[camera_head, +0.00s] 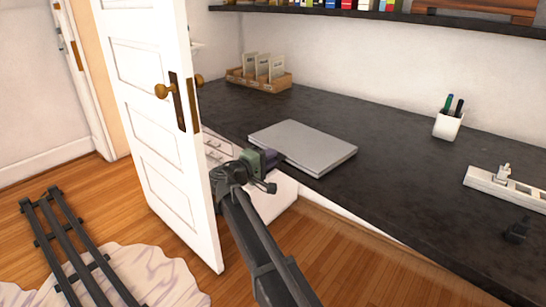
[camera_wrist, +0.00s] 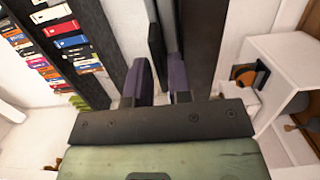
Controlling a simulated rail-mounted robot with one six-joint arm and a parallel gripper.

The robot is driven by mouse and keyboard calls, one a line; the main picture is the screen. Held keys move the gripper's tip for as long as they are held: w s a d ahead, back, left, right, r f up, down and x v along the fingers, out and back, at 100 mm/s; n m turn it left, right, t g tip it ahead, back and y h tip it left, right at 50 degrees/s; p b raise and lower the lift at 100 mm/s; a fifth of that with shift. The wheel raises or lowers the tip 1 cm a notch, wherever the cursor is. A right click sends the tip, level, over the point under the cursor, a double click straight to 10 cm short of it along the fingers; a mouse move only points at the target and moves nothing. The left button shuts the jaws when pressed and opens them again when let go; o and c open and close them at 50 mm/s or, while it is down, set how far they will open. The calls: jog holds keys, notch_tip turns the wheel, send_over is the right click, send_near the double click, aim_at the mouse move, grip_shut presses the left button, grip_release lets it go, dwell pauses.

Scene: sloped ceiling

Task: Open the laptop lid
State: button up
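The laptop (camera_head: 303,147) is a flat grey slab, lid down, on the dark desk near its front edge. My gripper (camera_head: 271,157) is at the laptop's near left edge, roughly level with the desk front. In the wrist view, my gripper (camera_wrist: 161,78) shows two purple-sided fingers with a gap between them, and I see nothing clamped there. Thin edges of grey and dark slabs lie ahead of the fingertips. I cannot tell whether a finger touches the laptop.
The desk (camera_head: 400,190) holds a card box (camera_head: 258,82), a pen cup (camera_head: 448,125) and a white power strip (camera_head: 500,187). An open white door (camera_head: 150,115) stands close left of my arm. A shelf (camera_head: 400,14) with books runs above.

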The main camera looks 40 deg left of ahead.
jog(key=shift+w+d, duration=0.1)
jog(key=shift+w, duration=0.55)
grip_shut()
jog(key=shift+r, duration=0.1)
